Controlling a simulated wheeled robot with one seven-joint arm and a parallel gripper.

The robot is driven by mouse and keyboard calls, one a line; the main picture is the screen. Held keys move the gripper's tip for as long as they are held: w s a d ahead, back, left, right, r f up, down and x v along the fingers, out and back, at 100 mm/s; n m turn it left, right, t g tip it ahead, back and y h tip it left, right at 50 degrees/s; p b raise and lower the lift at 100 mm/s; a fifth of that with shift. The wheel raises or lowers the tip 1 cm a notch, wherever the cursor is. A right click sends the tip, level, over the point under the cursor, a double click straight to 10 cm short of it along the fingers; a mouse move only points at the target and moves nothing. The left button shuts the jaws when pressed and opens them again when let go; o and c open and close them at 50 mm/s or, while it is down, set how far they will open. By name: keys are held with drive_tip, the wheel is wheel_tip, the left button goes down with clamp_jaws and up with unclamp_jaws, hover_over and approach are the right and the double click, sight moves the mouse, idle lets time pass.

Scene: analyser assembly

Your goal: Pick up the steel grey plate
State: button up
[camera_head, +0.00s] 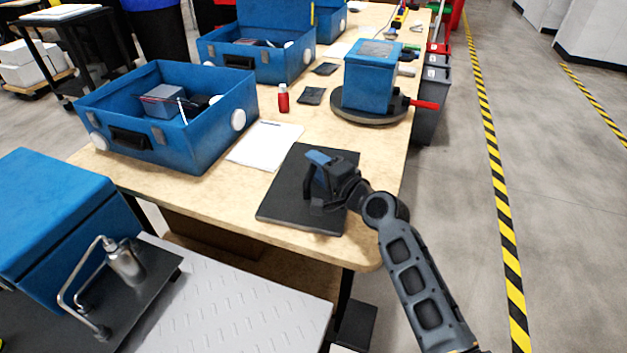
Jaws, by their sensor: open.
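My gripper (322,180) is open, over the dark grey mat (278,204) at the table's near right corner. A small flat blue-grey piece (319,157) shows at the jaws. I cannot tell whether it is the steel grey plate or part of the gripper, nor whether it touches the mat. The gripper and wrist hide part of the mat. Two small dark flat plates (311,96) (326,69) lie farther back on the table.
A blue open case (185,150) and white papers (263,144) are left of the mat. Another blue box (50,215) is at lower left. Floor to the right is clear.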

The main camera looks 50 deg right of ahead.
drive_tip(key=shift+c, duration=0.3)
clamp_jaws()
idle(0.9)
drive_tip(key=shift+r, duration=0.15)
